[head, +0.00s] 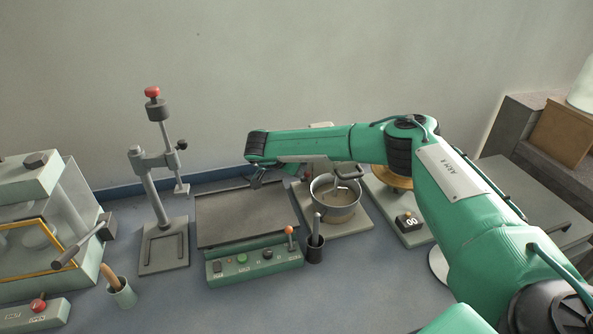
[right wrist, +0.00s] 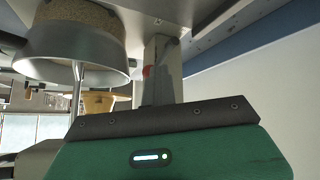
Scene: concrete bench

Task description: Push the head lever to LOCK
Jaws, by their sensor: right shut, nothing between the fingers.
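The mixer with a steel bowl (head: 336,212) stands right of centre on a pale base, its head mostly hidden behind my right arm. A small red part (head: 306,172) shows just under the arm, beside the mixer; it may be the head lever's knob. In the right wrist view a red spot (right wrist: 147,72) shows at a grey column, near the bowl (right wrist: 70,62). I cannot read any LOCK mark or tell the lever's position. My right gripper (head: 255,183) is shut and empty, above the back of the dark plate, left of the mixer. My left gripper is out of view.
A dark flat plate (head: 235,222) with a green button panel (head: 254,264) lies in front. A press stand (head: 163,255) with a red knob is left of it. A dark cup (head: 315,252) holds a tool. A counter box (head: 407,222) stands right of the bowl.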

